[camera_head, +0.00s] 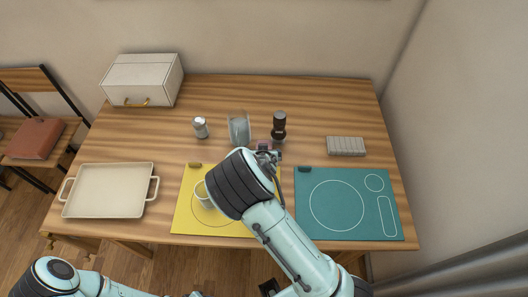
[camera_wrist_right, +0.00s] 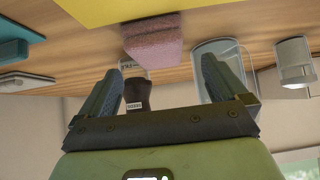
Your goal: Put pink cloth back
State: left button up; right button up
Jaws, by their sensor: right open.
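The pink cloth (camera_wrist_right: 153,40) is a folded, block-like bundle on the wooden table in the right wrist view, beside the yellow mat (camera_wrist_right: 110,8). In the head view only a small pink patch of it (camera_head: 264,145) shows, mostly hidden by my right gripper (camera_head: 268,156). My right gripper, also in the wrist view (camera_wrist_right: 165,90), is open and empty. The cloth lies ahead of its fingers and appears apart from them. My left arm shows at the lower left of the head view, but its gripper is not visible.
A clear container (camera_head: 239,129), a dark-topped jar (camera_head: 279,124) and a small shaker (camera_head: 200,127) stand close by. A white cup (camera_head: 202,194) is on the yellow mat. A teal mat (camera_head: 347,204), grey block (camera_head: 346,146), cream tray (camera_head: 108,190) and white box (camera_head: 143,79) surround them.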

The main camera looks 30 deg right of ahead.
jog(key=x, duration=0.4)
jog(key=shift+d+f, duration=0.15)
jog(key=shift+f, duration=0.2)
jog(key=shift+c, duration=0.3)
jog(key=c, duration=1.1)
jog(key=shift+o, duration=0.2)
jog(key=shift+r, duration=0.15)
